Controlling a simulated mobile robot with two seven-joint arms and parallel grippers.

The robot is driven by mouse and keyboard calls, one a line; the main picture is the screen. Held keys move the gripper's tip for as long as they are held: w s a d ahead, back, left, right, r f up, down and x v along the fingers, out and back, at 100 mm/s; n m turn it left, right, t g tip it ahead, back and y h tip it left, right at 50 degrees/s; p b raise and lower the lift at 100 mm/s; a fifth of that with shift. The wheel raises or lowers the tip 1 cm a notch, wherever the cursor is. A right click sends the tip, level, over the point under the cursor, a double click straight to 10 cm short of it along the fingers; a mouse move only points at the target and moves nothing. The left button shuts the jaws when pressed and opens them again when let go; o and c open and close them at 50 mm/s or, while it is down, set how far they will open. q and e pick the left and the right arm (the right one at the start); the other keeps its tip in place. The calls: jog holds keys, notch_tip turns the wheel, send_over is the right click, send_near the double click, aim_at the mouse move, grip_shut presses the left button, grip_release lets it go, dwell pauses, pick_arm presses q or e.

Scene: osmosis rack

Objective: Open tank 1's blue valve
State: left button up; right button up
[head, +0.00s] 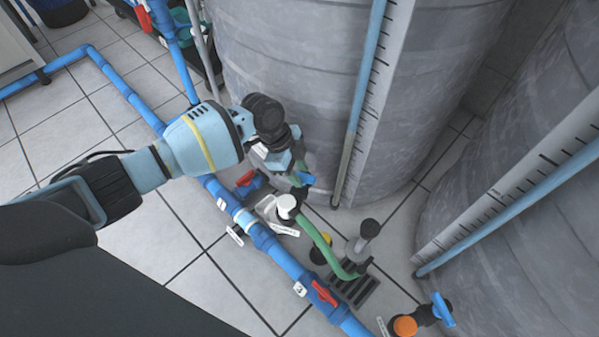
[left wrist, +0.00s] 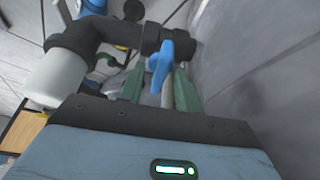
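A blue valve handle (head: 305,178) sits low by the foot of the large grey tank (head: 290,75) in the middle. In the left wrist view the blue handle (left wrist: 163,65) is mounted on a black pipe fitting (left wrist: 85,38) beside the grey tank wall. My left gripper (head: 298,172) reaches down to it from the left. In the left wrist view, the green fingers (left wrist: 160,88) are apart, with the handle between or just past their tips. I cannot tell whether they touch it. My right gripper is not in view.
A blue floor pipe (head: 285,262) with red valve handles (head: 324,293) runs in front of the tank. A second grey tank (head: 510,170) has another blue valve handle (head: 443,310). Tiles at left are open.

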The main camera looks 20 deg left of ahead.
pick_arm(q)
jog(key=shift+d+f, duration=0.1)
jog(key=shift+f, duration=0.1)
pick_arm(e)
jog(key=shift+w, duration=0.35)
pick_arm(q)
jog(key=shift+c, duration=0.4)
jog(key=shift+c, duration=1.2)
grip_shut()
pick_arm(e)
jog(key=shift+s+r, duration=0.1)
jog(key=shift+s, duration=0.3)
